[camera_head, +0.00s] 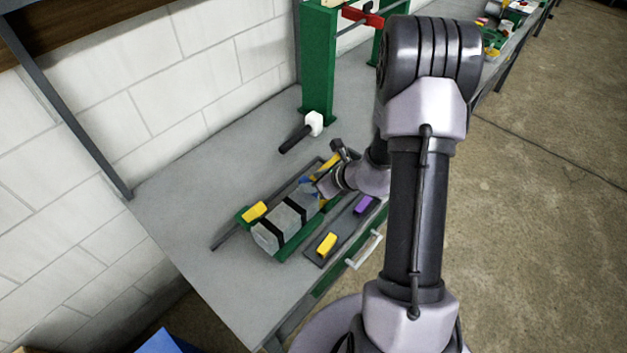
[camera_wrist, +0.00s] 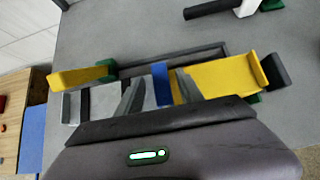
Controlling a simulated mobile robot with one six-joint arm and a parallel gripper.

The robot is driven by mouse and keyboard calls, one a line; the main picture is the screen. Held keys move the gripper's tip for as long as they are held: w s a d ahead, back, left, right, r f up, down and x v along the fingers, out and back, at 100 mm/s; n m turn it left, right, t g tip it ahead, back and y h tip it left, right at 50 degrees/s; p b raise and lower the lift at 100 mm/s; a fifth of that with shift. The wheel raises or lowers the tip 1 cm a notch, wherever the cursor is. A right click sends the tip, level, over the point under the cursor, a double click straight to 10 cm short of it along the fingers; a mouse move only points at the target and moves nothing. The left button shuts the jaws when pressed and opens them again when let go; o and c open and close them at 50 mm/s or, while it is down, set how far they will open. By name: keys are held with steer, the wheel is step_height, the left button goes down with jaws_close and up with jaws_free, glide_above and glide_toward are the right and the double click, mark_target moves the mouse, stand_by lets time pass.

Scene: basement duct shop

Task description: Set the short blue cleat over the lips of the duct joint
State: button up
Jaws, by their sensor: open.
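The short blue cleat (camera_wrist: 161,84) lies crosswise on top of the grey duct (camera_wrist: 105,103) in the wrist view, beside a large yellow piece (camera_wrist: 225,76). My gripper (camera_wrist: 159,78) is open, with one finger on each side of the cleat and a gap visible on both sides. In the head view a bit of blue (camera_head: 305,181) shows at the far end of the duct (camera_head: 284,222), next to my gripper (camera_head: 322,181). The lips of the joint are hidden under the cleat and fingers. I cannot tell whether the cleat is fully seated.
A yellow block (camera_head: 255,211) stands beside the duct on a green holder. A dark tray (camera_head: 340,228) in front holds a yellow block (camera_head: 326,244) and a purple block (camera_head: 363,205). A black-handled mallet (camera_head: 298,138) lies behind, near a green post (camera_head: 318,65). The bench's left part is clear.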

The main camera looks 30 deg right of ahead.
steer(key=w+r+p+v, duration=0.1)
steer(key=p+v, duration=0.2)
steer(key=v, duration=1)
steer(key=s+a+r+n+g+y, duration=0.2)
steer(key=s+a+r+n+g, duration=0.15)
steer(key=a+r+n, duration=1.3)
steer(key=s+a+r+n+h, duration=0.2)
steer(key=s+n, duration=0.4)
steer(key=s+a+r+n+h, duration=0.1)
steer(key=s+a+r+n, duration=0.1)
steer(key=s+n, duration=0.4)
step_height(320, 180, down, 19)
steer(key=b, duration=1.9)
steer(key=shift+a+m+t, duration=0.3)
steer(key=shift+m+t, duration=0.15)
